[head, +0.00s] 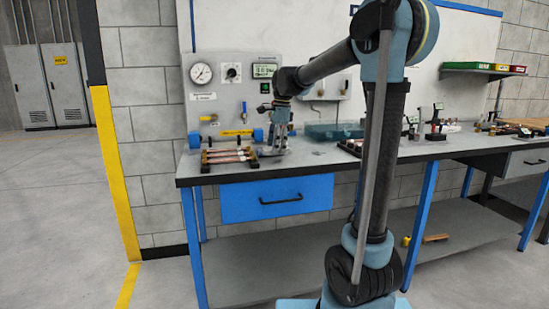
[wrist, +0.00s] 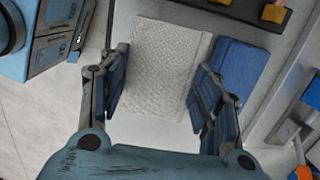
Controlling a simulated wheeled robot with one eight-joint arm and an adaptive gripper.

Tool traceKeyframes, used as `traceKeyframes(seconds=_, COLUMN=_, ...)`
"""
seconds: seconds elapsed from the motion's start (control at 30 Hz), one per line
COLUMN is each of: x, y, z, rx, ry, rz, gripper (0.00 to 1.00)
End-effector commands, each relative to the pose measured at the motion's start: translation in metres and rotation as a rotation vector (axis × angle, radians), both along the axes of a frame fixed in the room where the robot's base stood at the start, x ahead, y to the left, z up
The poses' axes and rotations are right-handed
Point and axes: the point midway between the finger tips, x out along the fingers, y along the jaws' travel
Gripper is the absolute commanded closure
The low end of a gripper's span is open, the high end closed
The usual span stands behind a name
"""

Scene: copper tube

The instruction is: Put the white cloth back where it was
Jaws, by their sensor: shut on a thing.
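The white cloth (wrist: 168,62) is a pale, textured rectangle between the two fingers of my gripper (wrist: 162,62) in the wrist view. The fingers are shut on its sides. In the head view my gripper (head: 280,139) points down low over the left part of the workbench, just right of the tube rack. The cloth is too small and covered there to make out clearly. I cannot tell whether it touches the bench top.
A blue pad (wrist: 240,72) lies close right of the cloth. The rack with copper tubes (head: 228,156) stands left of my gripper. A gauge panel (head: 226,88) rises behind. A translucent blue tray (head: 334,131) and several small items stand farther right on the workbench (head: 310,158).

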Motion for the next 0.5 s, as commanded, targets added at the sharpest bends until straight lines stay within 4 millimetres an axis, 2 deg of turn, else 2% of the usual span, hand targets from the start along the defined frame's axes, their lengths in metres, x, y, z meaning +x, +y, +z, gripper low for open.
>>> traceKeyframes(seconds=0.3, x=0.0, y=0.001, z=-0.036, rx=0.0, ry=0.0, rz=0.001, gripper=0.65)
traceKeyframes(seconds=0.5, x=-0.001, y=0.001, z=-0.04, rx=0.0, ry=0.0, rz=0.002, gripper=0.65)
